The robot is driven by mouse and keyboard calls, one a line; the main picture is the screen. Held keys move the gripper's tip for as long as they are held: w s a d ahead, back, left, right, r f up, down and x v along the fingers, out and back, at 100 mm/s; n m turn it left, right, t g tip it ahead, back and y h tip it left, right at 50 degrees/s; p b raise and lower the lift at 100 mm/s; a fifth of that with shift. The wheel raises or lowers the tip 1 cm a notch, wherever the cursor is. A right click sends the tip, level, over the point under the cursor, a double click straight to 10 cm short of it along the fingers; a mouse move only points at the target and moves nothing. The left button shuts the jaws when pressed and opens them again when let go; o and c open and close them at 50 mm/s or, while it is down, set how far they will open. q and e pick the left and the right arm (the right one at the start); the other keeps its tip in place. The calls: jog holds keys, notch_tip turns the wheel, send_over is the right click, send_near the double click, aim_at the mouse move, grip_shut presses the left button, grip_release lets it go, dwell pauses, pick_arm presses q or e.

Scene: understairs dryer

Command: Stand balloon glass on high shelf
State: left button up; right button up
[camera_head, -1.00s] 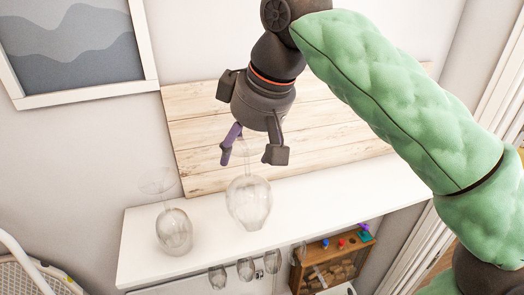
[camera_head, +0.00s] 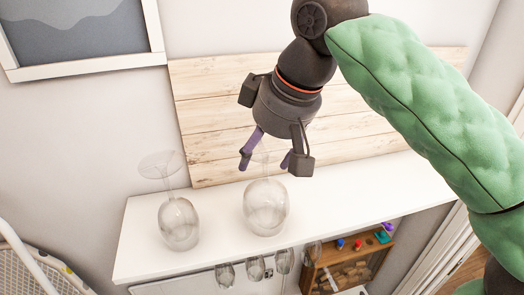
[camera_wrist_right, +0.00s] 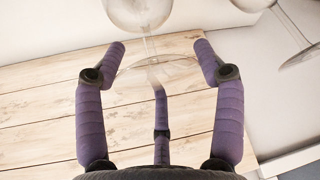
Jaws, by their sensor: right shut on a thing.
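A clear balloon glass (camera_head: 265,208) is upside down over the white high shelf (camera_head: 355,196), its bowl low and its stem up. My right gripper (camera_head: 268,162) is above it, its purple fingers shut on the glass's foot end. In the right wrist view the fingers (camera_wrist_right: 160,66) sit around the clear foot, and the stem leads to the bowl (camera_wrist_right: 138,12) at the top edge. I cannot tell whether the glass's rim touches the shelf. My left gripper is not in view.
A second upside-down glass (camera_head: 178,223) stands on the shelf to the left. Several glasses (camera_head: 256,268) show below the shelf's front edge, beside a wooden box (camera_head: 345,268). A plank panel (camera_head: 215,110) backs the shelf. The shelf's right part is clear.

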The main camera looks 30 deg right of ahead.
jog(key=shift+s+d, duration=0.25)
jog(key=shift+s, duration=0.15)
jog(key=o, duration=1.5)
jog(key=shift+c, duration=0.2)
jog(key=shift+o, duration=1.2)
jog(key=shift+f, duration=0.1)
jog(key=shift+w+a, duration=0.15)
jog(key=shift+w, duration=0.1)
jog(key=shift+s, duration=0.1)
jog(key=shift+s+r, duration=0.1)
jog(key=shift+r, duration=0.15)
jog(key=p+v, duration=0.3)
jog(key=v, duration=0.9)
jog(key=shift+f, duration=0.15)
